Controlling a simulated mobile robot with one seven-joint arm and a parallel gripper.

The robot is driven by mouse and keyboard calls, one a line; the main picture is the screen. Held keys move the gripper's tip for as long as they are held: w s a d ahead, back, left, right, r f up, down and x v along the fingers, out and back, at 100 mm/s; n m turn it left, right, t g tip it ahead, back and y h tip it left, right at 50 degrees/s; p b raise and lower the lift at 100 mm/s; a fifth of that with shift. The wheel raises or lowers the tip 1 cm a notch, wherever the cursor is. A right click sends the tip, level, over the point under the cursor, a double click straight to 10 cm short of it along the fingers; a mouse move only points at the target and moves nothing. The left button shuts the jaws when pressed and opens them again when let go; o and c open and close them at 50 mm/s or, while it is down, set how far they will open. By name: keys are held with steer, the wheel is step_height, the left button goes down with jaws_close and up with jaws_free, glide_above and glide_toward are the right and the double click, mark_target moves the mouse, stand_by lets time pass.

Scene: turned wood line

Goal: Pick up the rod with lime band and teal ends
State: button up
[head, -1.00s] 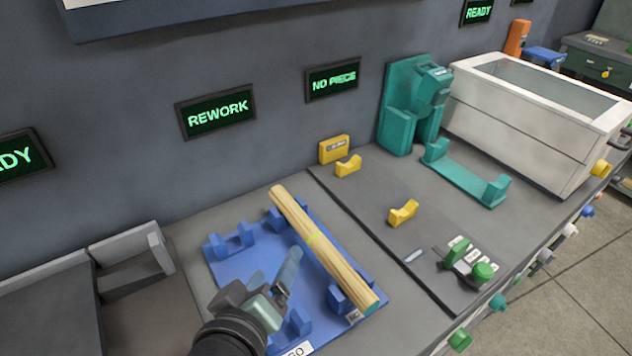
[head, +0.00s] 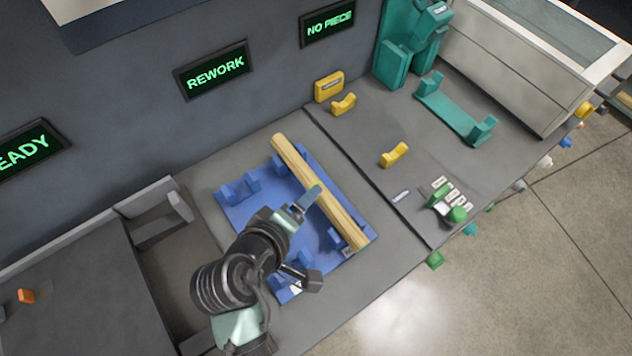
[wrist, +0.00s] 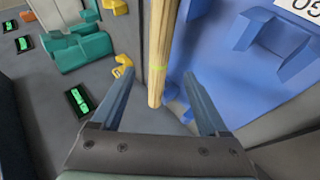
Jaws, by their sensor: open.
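The pale wooden rod (head: 300,167) lies across the right side of the blue cradle plate (head: 266,203), with a teal tint at its near end. In the wrist view the rod (wrist: 161,45) shows its lime band (wrist: 157,67) around the middle of the visible length. My gripper (head: 311,197) is open over the rod near its middle. In the wrist view, the rod lies in the gap between the two fingers of my gripper (wrist: 158,88), with space on both sides. Whether the fingertips reach down beside it I cannot tell. My gripper hides the band in the head view.
Yellow supports (head: 394,154) and a teal cradle (head: 455,110) stand to the right. Green knobs (head: 456,214) sit near the bench's front edge. A grey-walled bay (head: 160,225) lies left. Blue uprights (head: 238,189) rise from the plate. Signs read REWORK (head: 213,71) and NO PIECE (head: 328,23).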

steer(key=shift+p+x, duration=0.4)
steer(key=shift+x, duration=3.15)
steer(key=shift+r, duration=0.1)
jaws_close()
